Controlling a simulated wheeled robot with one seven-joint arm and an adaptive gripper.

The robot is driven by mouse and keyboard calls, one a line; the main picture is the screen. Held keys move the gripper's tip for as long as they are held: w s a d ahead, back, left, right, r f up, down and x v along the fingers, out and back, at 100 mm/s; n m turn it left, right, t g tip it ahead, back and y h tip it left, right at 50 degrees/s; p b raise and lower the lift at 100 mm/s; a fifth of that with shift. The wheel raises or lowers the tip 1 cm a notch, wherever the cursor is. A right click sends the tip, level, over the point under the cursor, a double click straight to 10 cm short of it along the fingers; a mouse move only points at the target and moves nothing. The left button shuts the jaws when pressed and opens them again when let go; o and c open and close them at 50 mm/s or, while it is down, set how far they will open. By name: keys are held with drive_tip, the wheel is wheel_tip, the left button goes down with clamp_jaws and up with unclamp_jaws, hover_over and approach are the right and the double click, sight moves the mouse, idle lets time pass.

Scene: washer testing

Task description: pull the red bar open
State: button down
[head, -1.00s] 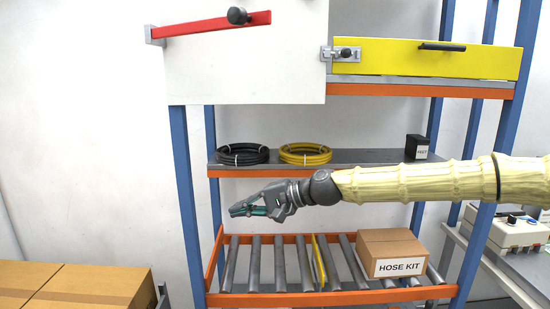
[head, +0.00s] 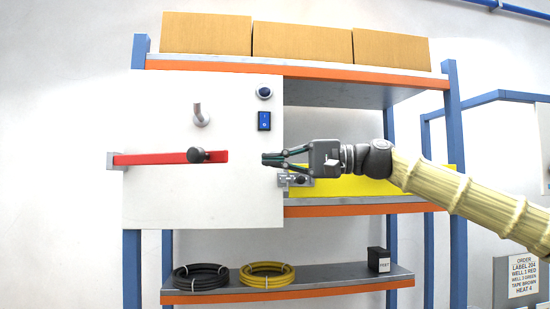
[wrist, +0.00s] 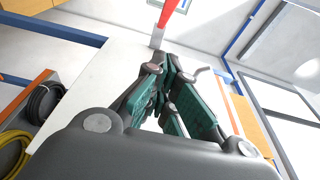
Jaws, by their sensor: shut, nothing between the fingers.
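The red bar (head: 160,159) lies level across the white panel (head: 200,205), with a grey bracket (head: 117,161) at its left end and a black knob (head: 196,155) near its right end. My gripper (head: 264,159) points left at about the bar's height, right of its free end with a gap between in the picture. It is shut and empty. The wrist view shows the green-padded fingers (wrist: 166,95) ahead, the white panel beyond and part of the red bar (wrist: 168,10) at the top. The knob cannot be made out there.
A grey hook-like handle (head: 201,116), a round dark button (head: 264,93) and a blue switch (head: 264,121) are on the panel above the bar. A metal latch (head: 296,180) and yellow drawer (head: 345,186) lie behind my gripper. Black (head: 201,277) and yellow hoses (head: 267,275) lie below.

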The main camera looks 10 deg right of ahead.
drive_tip(key=s+a+p, duration=0.1)
drive_tip(key=a+p, duration=0.3)
drive_tip(key=a, duration=0.5)
drive_tip(key=shift+s+p, duration=0.3)
drive_tip(key=shift+s, duration=0.05)
drive_tip(key=shift+s, duration=0.15)
